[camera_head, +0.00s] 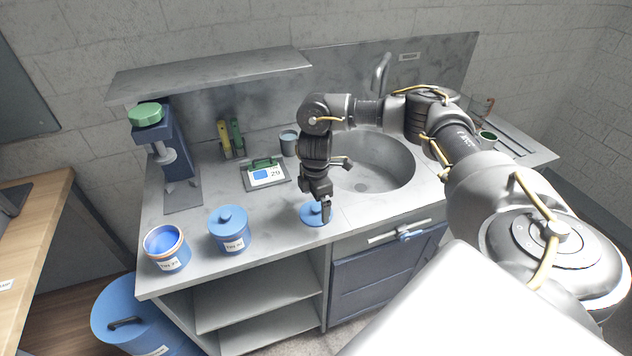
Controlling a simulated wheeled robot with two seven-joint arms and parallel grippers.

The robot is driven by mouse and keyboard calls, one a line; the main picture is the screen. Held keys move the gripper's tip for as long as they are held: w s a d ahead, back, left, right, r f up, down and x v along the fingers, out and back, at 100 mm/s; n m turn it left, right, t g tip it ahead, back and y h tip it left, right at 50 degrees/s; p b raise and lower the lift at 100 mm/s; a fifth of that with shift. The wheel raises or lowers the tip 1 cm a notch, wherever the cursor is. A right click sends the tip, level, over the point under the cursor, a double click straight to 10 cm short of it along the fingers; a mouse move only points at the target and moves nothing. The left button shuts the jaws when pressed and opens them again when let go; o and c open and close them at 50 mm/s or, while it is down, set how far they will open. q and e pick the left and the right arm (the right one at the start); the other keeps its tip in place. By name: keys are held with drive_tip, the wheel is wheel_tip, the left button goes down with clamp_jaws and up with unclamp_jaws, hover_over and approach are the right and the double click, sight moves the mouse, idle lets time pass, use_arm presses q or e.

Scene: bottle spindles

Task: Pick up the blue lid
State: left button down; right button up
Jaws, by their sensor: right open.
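The blue lid (312,215) lies flat on the grey counter, near its front edge and left of the sink. My right gripper (322,208) points down right over the lid, and its fingers hide part of the lid and its knob. The right gripper is open; I cannot tell from this view whether its fingers touch the knob. An open blue container (167,249) with a pale label stands at the front left of the counter. My left gripper is not in view.
A lidded blue canister (230,230) stands left of the lid. A digital scale (265,174), a grey cup (289,142) and a green-topped press (170,150) stand behind. The sink (365,165) lies to the right. A shelf (210,72) overhangs the back.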

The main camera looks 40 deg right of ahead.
sight(316, 211)
wheel_tip(316, 211, down, 2)
drive_tip(key=shift+f, duration=0.4)
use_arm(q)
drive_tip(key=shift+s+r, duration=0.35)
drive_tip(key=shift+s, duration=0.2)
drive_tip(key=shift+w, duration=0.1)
use_arm(e)
drive_tip(key=shift+c, duration=0.4)
drive_tip(key=c, duration=0.7)
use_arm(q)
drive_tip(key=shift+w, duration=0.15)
